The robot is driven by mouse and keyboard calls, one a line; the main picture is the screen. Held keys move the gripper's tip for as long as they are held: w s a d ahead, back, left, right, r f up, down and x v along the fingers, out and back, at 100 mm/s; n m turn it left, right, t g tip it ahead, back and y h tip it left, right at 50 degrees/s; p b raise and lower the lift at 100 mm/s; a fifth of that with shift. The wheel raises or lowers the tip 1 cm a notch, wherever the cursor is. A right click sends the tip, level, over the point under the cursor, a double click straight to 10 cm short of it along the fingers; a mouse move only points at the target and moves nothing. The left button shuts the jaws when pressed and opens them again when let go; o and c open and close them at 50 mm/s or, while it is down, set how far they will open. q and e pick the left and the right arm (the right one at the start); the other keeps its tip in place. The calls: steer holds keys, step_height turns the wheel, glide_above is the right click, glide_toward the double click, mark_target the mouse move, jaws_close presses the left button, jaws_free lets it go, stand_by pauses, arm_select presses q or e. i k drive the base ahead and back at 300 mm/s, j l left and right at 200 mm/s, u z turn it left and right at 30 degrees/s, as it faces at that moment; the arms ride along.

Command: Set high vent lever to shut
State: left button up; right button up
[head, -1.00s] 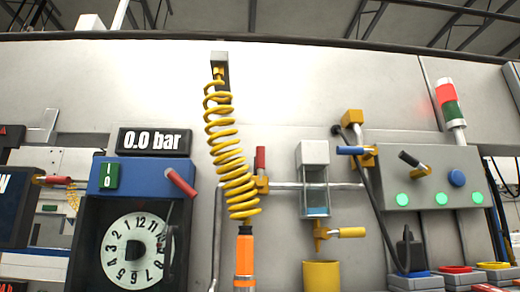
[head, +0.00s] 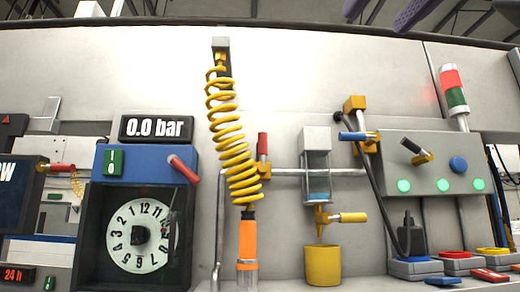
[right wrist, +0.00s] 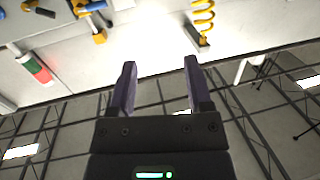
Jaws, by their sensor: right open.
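No lever carries a readable vent label. The highest lever on the pipework has a blue handle (head: 357,137) on a yellow valve body. The handle lies nearly level, pointing left. It also shows in the right wrist view, which looks upside down, as a blue handle (right wrist: 92,7) at the top left. My right gripper (head: 384,12) shows only as two purple finger parts at the top edge, above the levers. In the right wrist view its two dark fingers (right wrist: 160,65) are apart with nothing between them. My left gripper is not in view.
A red lever (head: 262,145), a yellow-handled lever (head: 350,217) and a black lever (head: 411,146) are nearby. A coiled yellow hose (head: 228,140) hangs left. A red-green stack light (head: 454,90) stands right. The upper wall is mostly bare.

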mark_target(263, 144)
steer(key=i+j, duration=0.15)
steer(key=i, duration=0.35)
steer(key=i+j, duration=0.2)
steer(key=i, duration=0.25)
